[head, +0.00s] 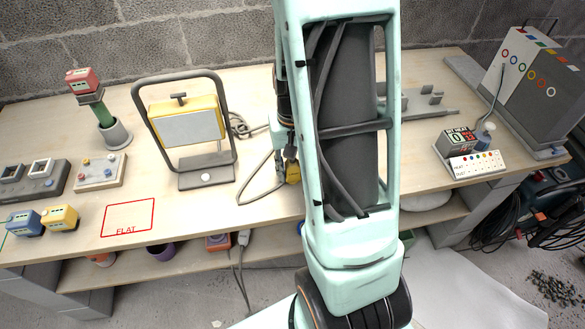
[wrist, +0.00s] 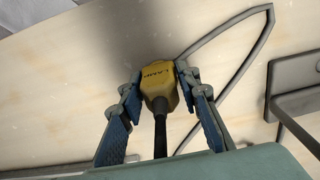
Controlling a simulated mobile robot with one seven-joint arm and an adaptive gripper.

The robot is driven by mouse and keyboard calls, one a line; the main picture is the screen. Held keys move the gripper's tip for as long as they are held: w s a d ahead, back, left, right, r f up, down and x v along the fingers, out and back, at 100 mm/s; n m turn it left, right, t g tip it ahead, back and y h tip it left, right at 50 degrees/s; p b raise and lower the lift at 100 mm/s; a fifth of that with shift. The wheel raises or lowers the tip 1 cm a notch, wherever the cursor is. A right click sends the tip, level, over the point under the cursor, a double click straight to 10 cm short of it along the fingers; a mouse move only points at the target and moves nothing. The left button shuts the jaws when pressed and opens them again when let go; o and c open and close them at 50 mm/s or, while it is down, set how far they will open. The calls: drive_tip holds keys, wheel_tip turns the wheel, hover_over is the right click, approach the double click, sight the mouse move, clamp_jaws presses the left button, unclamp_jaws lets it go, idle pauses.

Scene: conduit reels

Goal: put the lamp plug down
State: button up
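The lamp plug (wrist: 160,86) is yellow with the word LAMP on its face. In the wrist view it sits between the two fingertips of my gripper (wrist: 159,80), which appear to press on its sides. Its dark cable (wrist: 160,135) runs back between the fingers. In the head view the plug (head: 293,173) shows just below my gripper (head: 288,155), near the front of the workbench (head: 260,200); my arm hides part of this area. I cannot tell whether the plug touches the bench top. The yellow work lamp (head: 190,128) stands on its grey frame to the left.
A red outlined square marked FLAT (head: 128,217) lies empty at the front left. Blue (head: 24,223) and yellow (head: 61,218) blocks stand left of it. A loop of cable (head: 247,190) lies beside the plug.

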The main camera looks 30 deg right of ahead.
drive_tip(key=shift+o, duration=1.4)
drive_tip(key=shift+r, duration=0.1)
drive_tip(key=shift+r+p, duration=0.35)
wheel_tip(320, 180, up, 12)
drive_tip(key=shift+r+p, duration=0.15)
drive_tip(key=shift+p, duration=0.8)
drive_tip(key=shift+d, duration=0.1)
